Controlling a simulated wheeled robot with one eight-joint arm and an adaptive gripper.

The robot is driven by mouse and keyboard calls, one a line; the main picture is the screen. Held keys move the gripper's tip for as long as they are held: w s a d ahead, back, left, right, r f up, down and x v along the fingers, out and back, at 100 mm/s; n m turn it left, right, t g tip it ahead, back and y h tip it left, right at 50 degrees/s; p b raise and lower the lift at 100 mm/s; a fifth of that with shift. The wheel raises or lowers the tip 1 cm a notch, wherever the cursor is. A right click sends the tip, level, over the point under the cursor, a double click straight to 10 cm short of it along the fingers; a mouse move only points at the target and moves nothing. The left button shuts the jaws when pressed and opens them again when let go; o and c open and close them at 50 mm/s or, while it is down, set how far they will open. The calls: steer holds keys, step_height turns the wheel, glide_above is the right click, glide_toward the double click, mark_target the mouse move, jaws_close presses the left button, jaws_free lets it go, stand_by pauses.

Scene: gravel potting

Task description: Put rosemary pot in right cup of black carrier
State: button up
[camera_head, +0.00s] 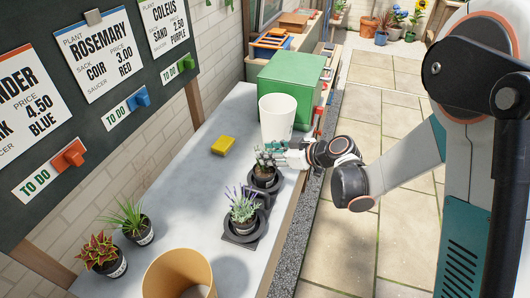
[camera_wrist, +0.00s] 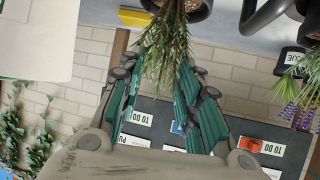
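The rosemary pot (camera_head: 263,173), dark with bushy green foliage, stands upright at the far cup of the black carrier (camera_head: 262,198); it appears to be inside the cup's ring. A lavender pot (camera_head: 242,214) sits in the carrier's nearer cup. My gripper (camera_head: 276,150) is beside the rosemary's foliage, at its upper right. In the wrist view, the teal fingers (camera_wrist: 160,75) are spread apart, with rosemary foliage (camera_wrist: 168,42) between and beyond their tips. The rosemary's pot (camera_wrist: 193,9) lies beyond the fingertips, cut by the top edge. The carrier's dark handle also shows there (camera_wrist: 262,17).
A white pot (camera_head: 277,117) stands just behind my gripper, before a green box (camera_head: 290,82). A yellow sponge (camera_head: 222,145) lies left. A tan pot (camera_head: 178,275), a spiky green plant (camera_head: 133,222) and a reddish succulent (camera_head: 102,254) stand near. The table middle is clear.

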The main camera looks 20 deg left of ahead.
steer(key=p+v, duration=0.1)
steer(key=v, duration=0.8)
steer(key=shift+d+r+p, duration=0.2)
steer(key=shift+d+p, duration=0.05)
steer(key=shift+p, duration=0.15)
steer(key=shift+s, duration=0.1)
steer(key=s+d+r+m+t+h, duration=0.1)
steer(key=s+d+r+m+h, duration=0.25)
steer(key=d, duration=0.25)
steer(key=s+d+r+m+t+h, duration=0.1)
steer(key=s+d+r+m+h, duration=0.15)
steer(key=d+r, duration=0.3)
steer(key=s+d+r+m+t+h, duration=0.1)
steer(key=s+d+r+m+h, duration=0.2)
steer(key=s+d, duration=1.1)
steer(key=d+m+h, duration=0.1)
steer(key=m+h, duration=0.1)
steer(key=m, duration=0.3)
steer(key=shift+d+h, duration=0.25)
steer(key=shift+h, duration=0.05)
steer(key=shift+a, duration=0.1)
